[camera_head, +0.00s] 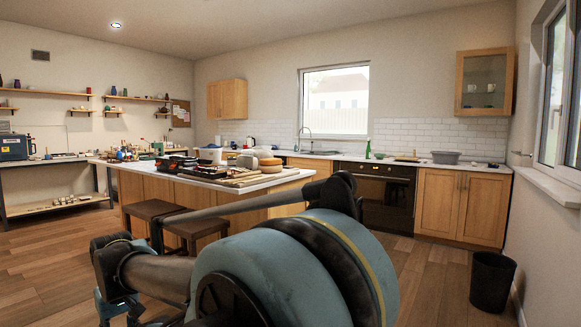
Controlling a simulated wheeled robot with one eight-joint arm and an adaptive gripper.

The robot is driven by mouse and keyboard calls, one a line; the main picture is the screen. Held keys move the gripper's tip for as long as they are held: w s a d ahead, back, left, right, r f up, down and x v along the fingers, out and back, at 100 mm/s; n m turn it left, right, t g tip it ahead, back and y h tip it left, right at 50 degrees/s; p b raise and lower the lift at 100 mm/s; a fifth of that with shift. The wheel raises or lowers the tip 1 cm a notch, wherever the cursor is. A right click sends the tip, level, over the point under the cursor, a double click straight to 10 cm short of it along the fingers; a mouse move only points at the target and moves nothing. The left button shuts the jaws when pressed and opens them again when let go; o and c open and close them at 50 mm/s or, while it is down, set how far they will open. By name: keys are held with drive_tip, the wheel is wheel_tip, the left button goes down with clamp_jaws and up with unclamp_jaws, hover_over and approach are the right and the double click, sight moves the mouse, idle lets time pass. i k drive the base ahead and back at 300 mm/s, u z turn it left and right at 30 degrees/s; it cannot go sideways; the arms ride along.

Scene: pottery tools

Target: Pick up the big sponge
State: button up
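A tan-brown rounded item (270,166) lies near the right end of the island counter (288,178). It could be the big sponge, but it is too small here to be sure. Another light brown rounded piece (262,154) is right behind it. My arm fills the lower middle of the view and hides part of the island's front. I cannot make out my gripper's fingers, and nothing of mine touches the items on the counter.
Two dark stools (155,209) stand at the island's near side. Trays and tools (190,165) crowd its top. A black bin (492,281) stands by the right wall. Wooden floor (440,275) is clear between the island and bin. A workbench (55,160) is at left.

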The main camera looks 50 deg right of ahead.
sight(271, 162)
drive_tip(key=z, duration=1.5)
